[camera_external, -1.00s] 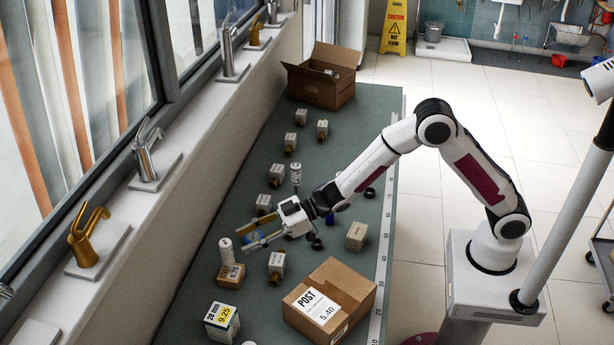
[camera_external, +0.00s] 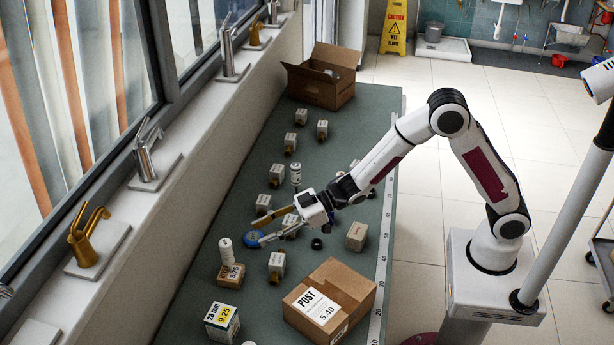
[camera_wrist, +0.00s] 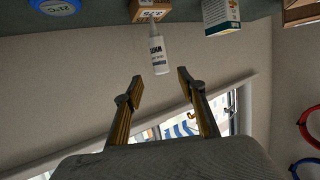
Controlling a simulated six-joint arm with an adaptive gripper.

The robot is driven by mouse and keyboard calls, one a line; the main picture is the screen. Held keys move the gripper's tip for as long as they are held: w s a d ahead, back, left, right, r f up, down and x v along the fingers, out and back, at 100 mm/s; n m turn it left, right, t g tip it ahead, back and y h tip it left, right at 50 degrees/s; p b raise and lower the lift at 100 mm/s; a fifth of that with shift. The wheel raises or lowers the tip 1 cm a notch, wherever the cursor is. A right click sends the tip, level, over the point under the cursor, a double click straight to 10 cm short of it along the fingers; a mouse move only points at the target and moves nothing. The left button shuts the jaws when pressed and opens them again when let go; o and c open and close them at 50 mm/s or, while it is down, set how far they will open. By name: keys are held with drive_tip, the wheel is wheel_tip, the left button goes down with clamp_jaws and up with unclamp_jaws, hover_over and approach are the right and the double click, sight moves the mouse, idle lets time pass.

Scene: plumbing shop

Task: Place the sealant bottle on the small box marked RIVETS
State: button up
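A white sealant bottle (camera_external: 226,251) stands on the small brown box marked 3.75 (camera_external: 229,281). In the wrist view the bottle (camera_wrist: 159,52) has a narrow end towards the small box (camera_wrist: 149,8) and its wider end away from it. The word RIVETS cannot be read on the box at this size. My gripper (camera_external: 257,233) is open and empty, to the right of the bottle and apart from it. In the wrist view its spread fingers (camera_wrist: 160,78) have nothing between them.
A blue disc (camera_external: 254,239) lies beside my fingers. Another white bottle (camera_external: 296,174) stands farther back. Several small boxed fittings are spread over the green bench. A POST carton (camera_external: 345,289) and a 9.25 box (camera_external: 222,322) are in front; an open carton (camera_external: 320,78) is at the back.

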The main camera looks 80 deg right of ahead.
idle(0.4)
drive_tip(key=s+d+r+m+g+h, duration=0.1)
drive_tip(key=s+d+r+m+h, duration=0.1)
drive_tip(key=s+d+r+h, duration=0.35)
drive_tip(key=s+d+r+m+g+h, duration=0.1)
drive_tip(key=s+d+r+m+h, duration=0.1)
drive_tip(key=s+d+r, duration=0.6)
drive_tip(key=s+d+f+m+g, duration=0.1)
drive_tip(key=s+f+g, duration=0.1)
drive_tip(key=s, duration=1.3)
drive_tip(key=s+d+f+m+g, duration=0.1)
drive_tip(key=s+f+g, duration=0.2)
drive_tip(key=s, duration=1.3)
drive_tip(key=shift+s+d, duration=0.15)
drive_tip(key=shift+d, duration=0.15)
